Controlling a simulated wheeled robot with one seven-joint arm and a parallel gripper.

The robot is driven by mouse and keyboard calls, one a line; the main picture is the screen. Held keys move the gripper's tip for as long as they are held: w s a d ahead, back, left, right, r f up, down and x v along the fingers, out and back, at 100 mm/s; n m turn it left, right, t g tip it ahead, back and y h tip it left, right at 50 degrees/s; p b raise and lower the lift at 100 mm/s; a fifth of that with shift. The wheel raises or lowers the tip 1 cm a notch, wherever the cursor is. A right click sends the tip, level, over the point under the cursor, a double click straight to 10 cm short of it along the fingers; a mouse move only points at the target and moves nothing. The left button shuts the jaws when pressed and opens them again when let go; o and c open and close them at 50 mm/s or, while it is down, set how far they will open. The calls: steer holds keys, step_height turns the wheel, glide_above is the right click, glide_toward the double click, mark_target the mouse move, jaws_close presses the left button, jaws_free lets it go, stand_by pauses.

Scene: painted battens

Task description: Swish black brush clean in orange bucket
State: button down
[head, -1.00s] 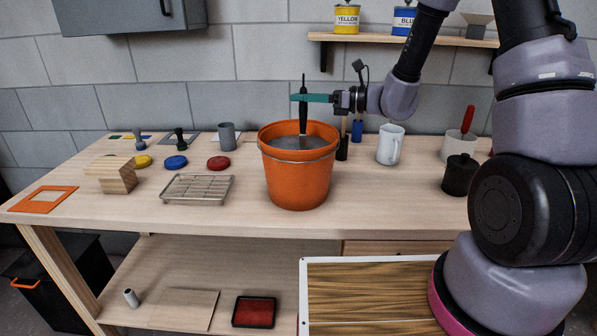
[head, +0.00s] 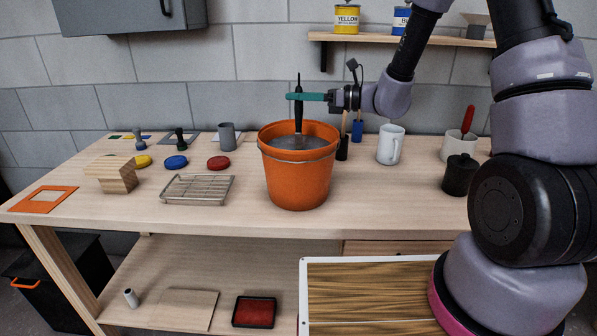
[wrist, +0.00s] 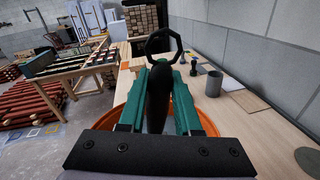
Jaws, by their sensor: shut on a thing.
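The orange bucket (head: 297,180) stands on the workbench with grey liquid (head: 290,143) inside. My gripper (head: 300,97), with green fingers, is shut on the black brush (head: 298,115) above the bucket. The brush is upright, its handle top rising above the fingers. Its lower end is inside the bucket's mouth, at or in the liquid; the bristles are hidden. In the wrist view the black handle (wrist: 158,95) runs between the green fingers, with a ring (wrist: 163,45) at its end. The orange rim (wrist: 205,120) shows behind the fingers.
A wire rack (head: 198,188), a wooden block (head: 112,174) and coloured discs (head: 176,162) lie left of the bucket. Blue and black-tipped brushes (head: 343,140) stand close behind its right side. A white mug (head: 390,145) and black pot (head: 461,174) stand to the right.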

steer(key=shift+w+r, duration=0.3)
steer(key=shift+r, duration=1.3)
steer(key=shift+w+r, duration=0.35)
steer(key=shift+r, duration=1.25)
steer(key=shift+w+r, duration=0.3)
steer(key=shift+r, duration=1.3)
